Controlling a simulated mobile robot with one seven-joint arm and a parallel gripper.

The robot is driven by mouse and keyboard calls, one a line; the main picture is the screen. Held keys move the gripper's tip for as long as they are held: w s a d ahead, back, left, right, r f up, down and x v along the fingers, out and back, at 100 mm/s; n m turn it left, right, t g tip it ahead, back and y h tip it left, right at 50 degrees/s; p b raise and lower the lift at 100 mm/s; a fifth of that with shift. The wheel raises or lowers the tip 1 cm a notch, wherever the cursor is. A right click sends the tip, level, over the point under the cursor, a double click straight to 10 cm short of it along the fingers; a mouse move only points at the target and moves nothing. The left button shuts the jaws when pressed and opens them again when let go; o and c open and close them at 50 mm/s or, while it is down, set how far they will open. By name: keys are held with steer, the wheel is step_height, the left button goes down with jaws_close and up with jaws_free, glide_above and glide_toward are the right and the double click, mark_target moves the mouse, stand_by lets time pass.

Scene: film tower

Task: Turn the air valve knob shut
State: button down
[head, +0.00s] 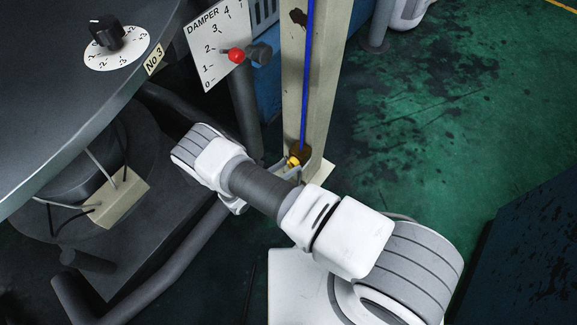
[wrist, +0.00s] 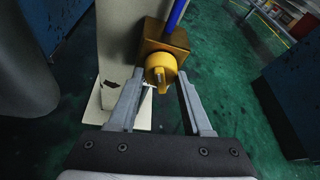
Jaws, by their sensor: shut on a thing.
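The air valve knob (wrist: 161,66) is round and yellow with a pale mark on its face. It sits on the front of a brass valve block (wrist: 166,38) at the foot of a cream post. In the head view the knob (head: 294,161) is a small yellow spot near the post's base, partly hidden by my arm. My gripper (wrist: 160,80) has one finger on each side of the knob in the wrist view and is shut on it. Most of the gripper is hidden behind my arm in the head view.
A blue pipe (head: 307,75) runs down the cream post (head: 328,75) to the valve. A damper plate (head: 211,50) with a red-tipped lever (head: 236,55) stands left of the post. A dark round table (head: 60,110) fills the left. Green floor (head: 440,120) is open at right.

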steer(key=n+h, duration=0.2)
steer(key=n, duration=0.3)
steer(key=n+h, duration=0.3)
steer(key=n, duration=0.1)
steer(key=shift+a+f+n+g, duration=0.1)
steer(key=shift+f+n+g, duration=0.1)
steer(key=shift+n+g, duration=0.2)
stand_by(0.4)
steer(key=shift+c, duration=1.7)
jaws_free()
